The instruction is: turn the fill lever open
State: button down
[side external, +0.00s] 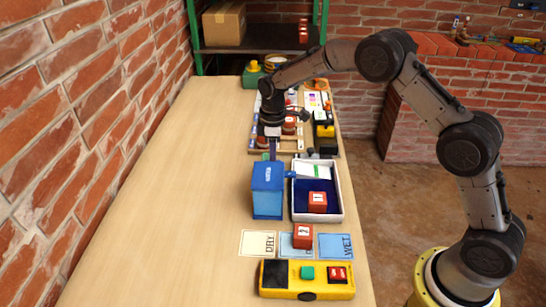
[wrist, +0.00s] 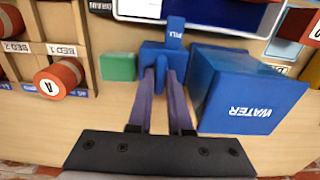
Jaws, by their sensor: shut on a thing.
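The blue fill lever (wrist: 161,66) stands on a small blue block beside the blue water tank (wrist: 245,85), with a "FILL" tag (wrist: 174,32) behind it. My gripper (wrist: 163,82) is shut on the lever, one purple finger on either side of it. In the side view my gripper (side external: 273,153) points down just behind the water tank (side external: 267,190), and the lever is hidden there. How far the lever is turned cannot be told.
A white-rimmed tray (side external: 339,205) with a red block (side external: 317,202) stands right of the tank. Cards and a yellow button panel (side external: 307,292) lie in front. The table's left side is clear.

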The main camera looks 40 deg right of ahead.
jog(key=shift+w+r, duration=0.1)
jog(key=shift+r, duration=0.05)
jog(key=c, duration=0.8)
grip_release()
jog(key=shift+c, duration=0.2)
notch_tip(320, 180, up, 14)
